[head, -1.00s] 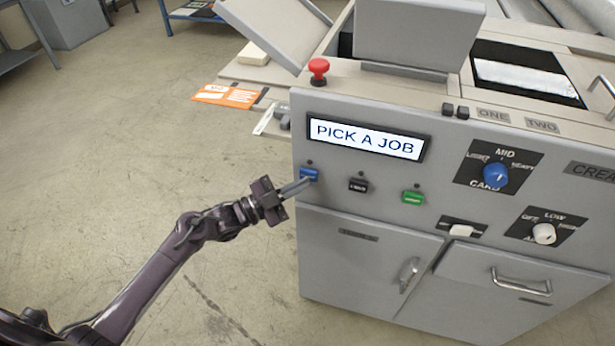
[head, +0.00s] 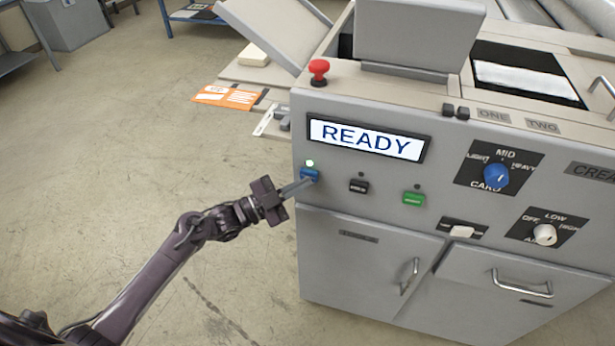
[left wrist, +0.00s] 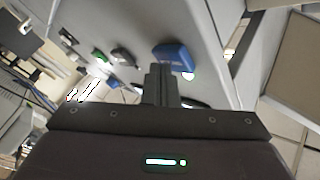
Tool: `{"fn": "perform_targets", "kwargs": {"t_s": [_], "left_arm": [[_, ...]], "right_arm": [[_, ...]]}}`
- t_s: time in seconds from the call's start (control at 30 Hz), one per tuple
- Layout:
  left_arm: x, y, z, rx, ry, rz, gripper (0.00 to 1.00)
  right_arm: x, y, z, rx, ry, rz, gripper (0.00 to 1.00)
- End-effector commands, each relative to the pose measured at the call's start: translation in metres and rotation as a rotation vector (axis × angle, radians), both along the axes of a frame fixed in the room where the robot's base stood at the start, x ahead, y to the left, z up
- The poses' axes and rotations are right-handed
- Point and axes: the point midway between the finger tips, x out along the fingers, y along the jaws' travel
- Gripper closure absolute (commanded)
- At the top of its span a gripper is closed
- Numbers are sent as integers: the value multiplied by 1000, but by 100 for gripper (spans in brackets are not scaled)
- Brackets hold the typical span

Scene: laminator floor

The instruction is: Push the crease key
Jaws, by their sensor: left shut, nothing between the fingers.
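The machine's front panel (head: 335,185) carries a row of three keys: a blue key (head: 309,174), a black key (head: 358,186) and a green key (head: 413,199). Their labels are too small to read. A small lamp (head: 309,163) above the blue key glows green. The display (head: 367,139) reads READY. My left gripper (head: 303,184) is shut and empty, its fingertips at the blue key, apparently touching it. The left wrist view shows the shut fingers (left wrist: 162,68) beside the blue key (left wrist: 174,57). My right gripper is not in view.
A red mushroom button (head: 319,70) stands on the machine's top edge. A blue knob (head: 496,175), a white knob (head: 544,234) and a white rocker (head: 462,231) are to the right. The floor at left is clear.

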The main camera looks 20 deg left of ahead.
Motion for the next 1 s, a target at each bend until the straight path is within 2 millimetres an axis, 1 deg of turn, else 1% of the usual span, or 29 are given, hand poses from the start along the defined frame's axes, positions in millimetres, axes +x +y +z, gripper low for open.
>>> {"fn": "perform_targets", "kwargs": {"t_s": [0.23,0.57,0.67,1.0], "left_arm": [[-12,1,1,0,0,0,100],[-14,1,1,0,0,0,100],[-21,1,1,0,3,0,100],[-56,2,2,0,3,0,100]], "right_arm": [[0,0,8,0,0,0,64],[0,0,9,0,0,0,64],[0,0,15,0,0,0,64],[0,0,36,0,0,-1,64]]}}
